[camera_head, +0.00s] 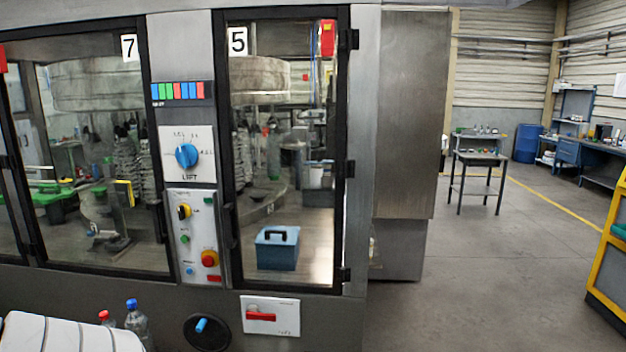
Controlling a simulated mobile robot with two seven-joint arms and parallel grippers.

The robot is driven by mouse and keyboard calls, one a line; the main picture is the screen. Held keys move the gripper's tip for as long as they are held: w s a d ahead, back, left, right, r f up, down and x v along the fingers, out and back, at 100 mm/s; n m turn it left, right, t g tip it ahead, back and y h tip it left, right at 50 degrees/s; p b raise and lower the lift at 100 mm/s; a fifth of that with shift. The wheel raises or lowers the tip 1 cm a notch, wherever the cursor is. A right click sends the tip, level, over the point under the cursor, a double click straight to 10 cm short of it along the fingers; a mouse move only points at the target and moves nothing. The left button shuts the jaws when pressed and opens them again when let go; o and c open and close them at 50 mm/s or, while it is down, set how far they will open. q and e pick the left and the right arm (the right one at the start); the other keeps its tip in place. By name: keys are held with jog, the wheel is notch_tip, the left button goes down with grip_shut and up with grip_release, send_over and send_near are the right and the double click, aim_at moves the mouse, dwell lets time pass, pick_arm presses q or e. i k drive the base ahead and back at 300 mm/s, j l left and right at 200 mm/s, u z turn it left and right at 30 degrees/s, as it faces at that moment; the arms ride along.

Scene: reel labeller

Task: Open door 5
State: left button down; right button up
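Door 5 (309,180) is a tall glass door in a black frame, marked with a white "5" label (238,41) at its top left. It appears shut. Hinges (349,168) show along its right edge. A dark handle-like part (231,226) sits by its left edge; its shape is hard to make out. A red device (327,39) is at the door's top right corner. A blue box with a dark handle (277,248) shows through the glass. Neither of my grippers is in view.
Left of door 5 is a control panel with a blue LIFT knob (187,155), then door 7 (100,190). Below are a red-handled switch (262,316), a black dial (207,332) and bottles (137,318). Open floor lies right, with a small table (481,160).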

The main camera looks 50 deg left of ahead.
aim_at(347, 39)
jog(key=u, duration=1.9)
